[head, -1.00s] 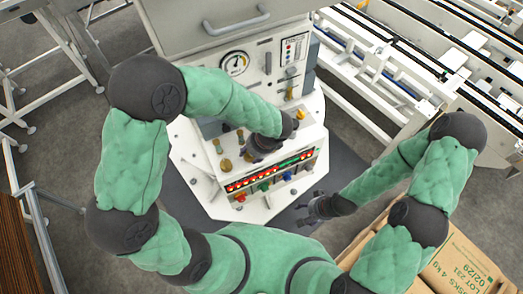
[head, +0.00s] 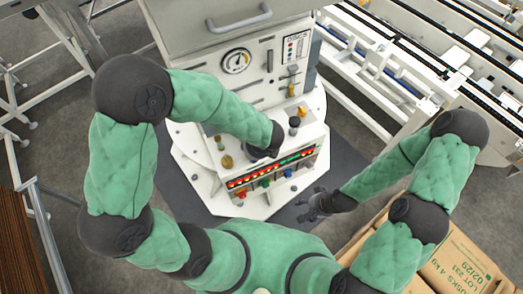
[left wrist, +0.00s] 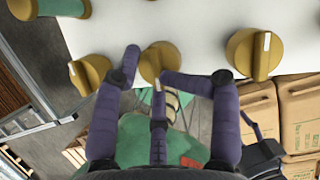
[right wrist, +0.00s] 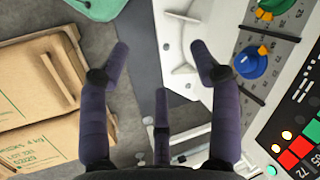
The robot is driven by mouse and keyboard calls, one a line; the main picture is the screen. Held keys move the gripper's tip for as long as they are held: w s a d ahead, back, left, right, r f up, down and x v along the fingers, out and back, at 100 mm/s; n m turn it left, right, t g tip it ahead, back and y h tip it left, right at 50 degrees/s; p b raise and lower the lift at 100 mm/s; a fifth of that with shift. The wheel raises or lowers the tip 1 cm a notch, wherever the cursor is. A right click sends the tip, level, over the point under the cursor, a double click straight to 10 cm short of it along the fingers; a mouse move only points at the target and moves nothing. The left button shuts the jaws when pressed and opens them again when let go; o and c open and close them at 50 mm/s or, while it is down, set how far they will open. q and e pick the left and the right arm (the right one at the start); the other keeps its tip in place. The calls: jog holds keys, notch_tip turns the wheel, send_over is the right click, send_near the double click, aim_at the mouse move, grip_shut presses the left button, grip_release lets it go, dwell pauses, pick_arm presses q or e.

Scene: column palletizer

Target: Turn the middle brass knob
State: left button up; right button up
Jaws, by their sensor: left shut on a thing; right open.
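Three brass knobs with pale marks stand in a row on a white panel in the left wrist view: the left knob (left wrist: 90,73), the middle knob (left wrist: 156,60) and the right knob (left wrist: 255,55). My left gripper (left wrist: 148,68) is shut on the middle knob, with fingers on both sides of it. In the head view my left gripper is largely hidden behind my wrist, over the sloping console top, and it covers the middle knob. A brass knob (head: 227,162) shows to its left. My right gripper (head: 318,203) is open and empty, low beside the console; it also shows in the right wrist view (right wrist: 160,55).
The console front (head: 275,194) carries lit buttons and coloured knobs; a blue knob (right wrist: 250,64) shows near my right gripper. A gauge (head: 236,61) is on the upright panel. Cardboard boxes (head: 462,262) lie at lower right; conveyors (head: 400,70) stand behind.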

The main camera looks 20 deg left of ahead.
pick_arm(q)
jog(key=shift+s+f, duration=0.2)
jog(key=o, duration=1.1)
jog(key=shift+a, duration=0.1)
jog(key=shift+w+r, duration=0.1)
pick_arm(e)
jog(key=shift+a, duration=0.1)
pick_arm(q)
jog(key=shift+w, duration=0.1)
jog(key=shift+d+r, duration=0.15)
jog(key=shift+d, duration=0.1)
jog(key=shift+r, duration=0.25)
jog(key=v, duration=1.1)
jog(key=shift+s+d+r, duration=0.1)
jog(key=shift+s+r, duration=0.15)
pick_arm(e)
jog(key=shift+a, duration=1.1)
jog(key=shift+s+f, duration=0.1)
jog(key=shift+s, duration=0.1)
